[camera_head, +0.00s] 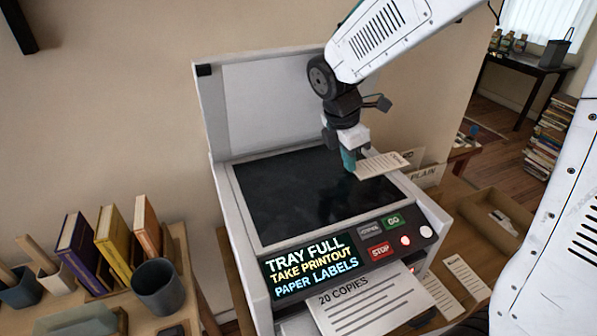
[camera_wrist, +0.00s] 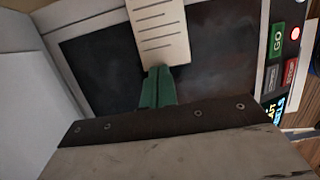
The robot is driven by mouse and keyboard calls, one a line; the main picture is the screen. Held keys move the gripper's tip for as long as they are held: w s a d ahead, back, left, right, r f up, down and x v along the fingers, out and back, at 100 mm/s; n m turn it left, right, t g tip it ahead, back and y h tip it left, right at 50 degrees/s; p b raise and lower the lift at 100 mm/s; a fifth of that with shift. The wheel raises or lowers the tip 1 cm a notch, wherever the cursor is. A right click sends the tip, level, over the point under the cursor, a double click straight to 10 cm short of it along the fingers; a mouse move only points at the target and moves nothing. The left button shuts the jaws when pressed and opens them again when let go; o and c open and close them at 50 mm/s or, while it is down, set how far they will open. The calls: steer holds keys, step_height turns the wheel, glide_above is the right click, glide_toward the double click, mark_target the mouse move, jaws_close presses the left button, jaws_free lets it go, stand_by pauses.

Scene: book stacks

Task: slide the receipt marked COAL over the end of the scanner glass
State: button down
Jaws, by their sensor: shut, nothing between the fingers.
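A pale receipt (camera_head: 384,164) with printed lines lies at the far right end of the dark scanner glass (camera_head: 290,200). Its outer part reaches across the glass's end frame; in the wrist view the receipt (camera_wrist: 160,28) runs out of the top of the picture. I cannot read a COAL mark on it. My gripper (camera_head: 349,166) points down with its green fingers shut at the receipt's inner end. In the wrist view the fingertips (camera_wrist: 158,72) meet or overlap that end; I cannot tell whether they press on it.
The scanner lid (camera_head: 270,100) stands open behind the glass. The display (camera_head: 310,266) reads TRAY FULL, TAKE PRINTOUT, PAPER LABELS. A 20 COPIES sheet (camera_head: 365,306) sticks out in front. Another slip (camera_head: 466,276) lies at right. Books and a grey cup (camera_head: 159,288) stand at left.

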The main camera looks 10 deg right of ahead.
stand_by(0.4)
steer(key=shift+a+r, duration=0.1)
steer(key=shift+a, duration=0.45)
steer(key=r, duration=0.5)
steer(key=shift+d, duration=0.35)
steer(key=w+d, duration=0.3)
steer(key=d, duration=1.7)
steer(key=shift+w+d+f, duration=0.1)
